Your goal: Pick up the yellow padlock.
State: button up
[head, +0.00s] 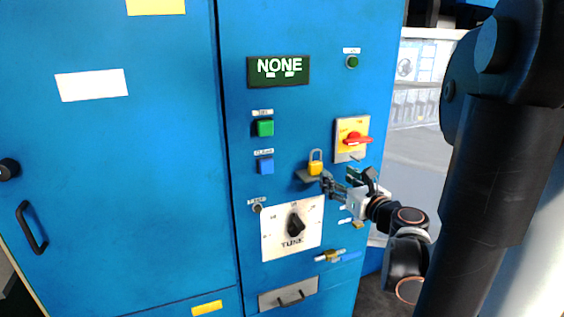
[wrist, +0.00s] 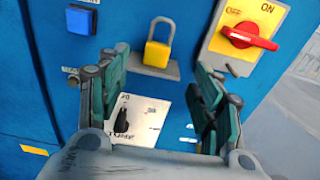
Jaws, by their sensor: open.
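The yellow padlock (head: 315,167) has a grey shackle and stands upright on a small grey shelf (head: 305,177) on the blue cabinet's front. In the wrist view the padlock (wrist: 157,50) is at the upper middle, with the shelf (wrist: 150,69) under it. My gripper (head: 338,184) is just right of and slightly below the padlock in the head view. In the wrist view its two fingers (wrist: 163,72) are spread wide, with the padlock ahead, between and beyond the tips. The gripper is empty, and I see no contact with the padlock.
A red rotary switch on a yellow plate (head: 352,138) sits to the upper right of the padlock. A blue button (head: 266,166) and green button (head: 265,128) are to the left. A white dial panel (head: 292,228) is below. The cabinet (head: 120,190) fills the left.

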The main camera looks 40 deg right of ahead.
aim_at(317, 166)
jog(key=x, duration=0.8)
jog(key=shift+w+d+f+b, duration=0.1)
jog(key=shift+w+b, duration=0.05)
jog(key=shift+b, duration=0.25)
jog(key=shift+f+b+x, duration=0.15)
jog(key=shift+b+x, duration=0.05)
jog(key=shift+x, duration=1.1)
jog(key=shift+f+b+x, duration=0.15)
jog(key=shift+f+x, duration=0.05)
jog(key=shift+x, duration=1.1)
jog(key=c, duration=1.2)
